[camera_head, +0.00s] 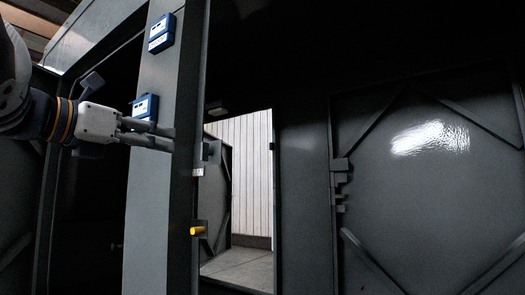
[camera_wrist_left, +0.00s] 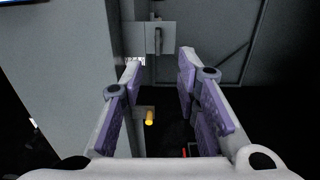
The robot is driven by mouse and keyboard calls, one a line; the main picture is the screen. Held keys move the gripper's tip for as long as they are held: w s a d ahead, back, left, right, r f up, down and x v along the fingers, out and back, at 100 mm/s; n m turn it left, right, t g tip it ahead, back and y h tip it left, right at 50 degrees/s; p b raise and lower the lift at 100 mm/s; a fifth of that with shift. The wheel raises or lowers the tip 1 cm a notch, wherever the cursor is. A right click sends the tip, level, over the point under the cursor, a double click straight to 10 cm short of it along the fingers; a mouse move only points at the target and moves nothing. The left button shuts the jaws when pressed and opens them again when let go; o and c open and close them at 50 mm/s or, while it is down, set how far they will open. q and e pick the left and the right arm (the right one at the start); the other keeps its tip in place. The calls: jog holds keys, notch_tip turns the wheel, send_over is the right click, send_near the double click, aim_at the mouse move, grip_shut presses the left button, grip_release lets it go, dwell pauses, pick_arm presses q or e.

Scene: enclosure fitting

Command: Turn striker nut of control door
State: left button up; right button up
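My left gripper (camera_head: 172,138) reaches in from the left, its fingers pointing right at a grey post (camera_head: 150,190). In the left wrist view the left gripper (camera_wrist_left: 160,62) is open, with nothing between its purple-padded fingers. A small yellow cylindrical part (camera_head: 197,231), possibly the striker nut, sticks out low on the post's edge. It also shows in the left wrist view (camera_wrist_left: 149,118), between the fingers in the picture and apart from them. A grey latch bracket (camera_wrist_left: 158,38) appears beyond the fingertips. I cannot tell which panel is the control door. My right gripper is out of view.
Blue-and-white boxes (camera_head: 161,33) are fixed to the post, one near the left gripper. A large grey door panel (camera_head: 390,190) with diagonal braces stands at right. A bright opening (camera_head: 253,185) between post and panel shows a pale wall and floor.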

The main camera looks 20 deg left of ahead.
aim_at(202, 149)
pick_arm(q)
jog(key=x, duration=1.1)
jog(key=shift+w+r, duration=0.15)
jog(key=shift+w, duration=0.15)
jog(key=shift+c, duration=0.3)
grip_shut()
